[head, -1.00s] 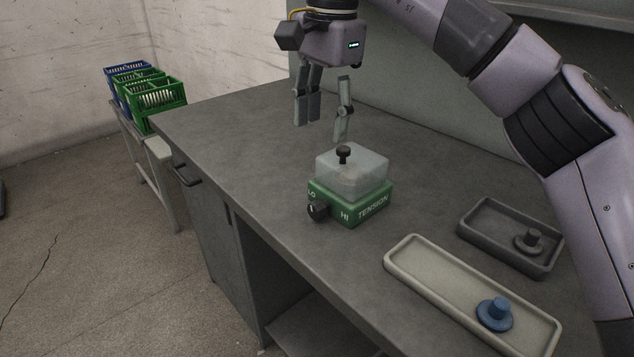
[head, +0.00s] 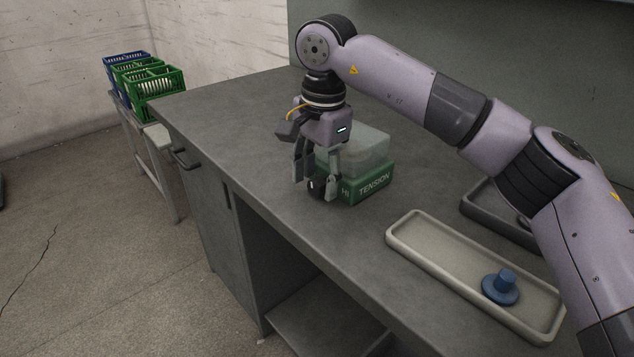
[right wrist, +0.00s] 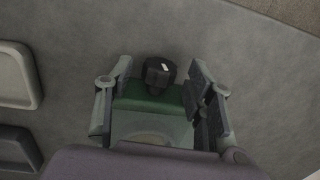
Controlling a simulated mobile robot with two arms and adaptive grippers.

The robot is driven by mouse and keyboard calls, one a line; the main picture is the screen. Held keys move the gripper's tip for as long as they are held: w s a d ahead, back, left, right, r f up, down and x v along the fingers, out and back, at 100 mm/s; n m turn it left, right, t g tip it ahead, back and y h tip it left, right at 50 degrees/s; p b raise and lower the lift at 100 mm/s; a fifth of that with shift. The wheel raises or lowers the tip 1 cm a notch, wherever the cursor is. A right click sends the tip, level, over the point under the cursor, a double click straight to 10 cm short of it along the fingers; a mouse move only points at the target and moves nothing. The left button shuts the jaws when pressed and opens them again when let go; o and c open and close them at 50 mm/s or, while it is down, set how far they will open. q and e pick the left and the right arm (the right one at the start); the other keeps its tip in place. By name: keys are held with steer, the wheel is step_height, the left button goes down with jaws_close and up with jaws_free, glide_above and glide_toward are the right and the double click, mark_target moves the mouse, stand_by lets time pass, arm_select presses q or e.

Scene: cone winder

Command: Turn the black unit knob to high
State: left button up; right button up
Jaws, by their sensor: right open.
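The black knob (head: 318,191) sits on the front face of the green tension unit (head: 368,186), beside the HI lettering. It also shows in the right wrist view (right wrist: 159,73), with a short white mark on its face. My right gripper (head: 315,186) is open and points down over the front of the unit. Its fingers stand on either side of the knob, apart from it in the wrist view. The LO lettering is hidden behind the gripper. My left gripper is not in view.
A translucent cover (head: 368,152) stands on the unit. A pale tray (head: 440,252) with a blue knobbed disc (head: 501,287) lies at the front right, beside a dark tray (head: 487,206). Blue and green crates (head: 160,95) stand at the left. The desktop left of the unit is clear.

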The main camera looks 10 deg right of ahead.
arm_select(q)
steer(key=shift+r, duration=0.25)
arm_select(e)
steer(key=shift+f, duration=0.4)
steer(key=c, duration=1.2)
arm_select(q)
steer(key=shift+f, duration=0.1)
arm_select(e)
steer(key=shift+o, duration=0.2)
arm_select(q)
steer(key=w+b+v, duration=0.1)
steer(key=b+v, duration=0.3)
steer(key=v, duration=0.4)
arm_select(e)
steer(key=shift+s+d+f+t+y, duration=0.1)
steer(key=shift+f+t+y, duration=0.4)
steer(key=shift+t, duration=0.4)
steer(key=r+t+y+b, duration=0.1)
steer(key=b, duration=0.2)
steer(key=shift+s+t, duration=0.15)
steer(key=shift+t, duration=0.15)
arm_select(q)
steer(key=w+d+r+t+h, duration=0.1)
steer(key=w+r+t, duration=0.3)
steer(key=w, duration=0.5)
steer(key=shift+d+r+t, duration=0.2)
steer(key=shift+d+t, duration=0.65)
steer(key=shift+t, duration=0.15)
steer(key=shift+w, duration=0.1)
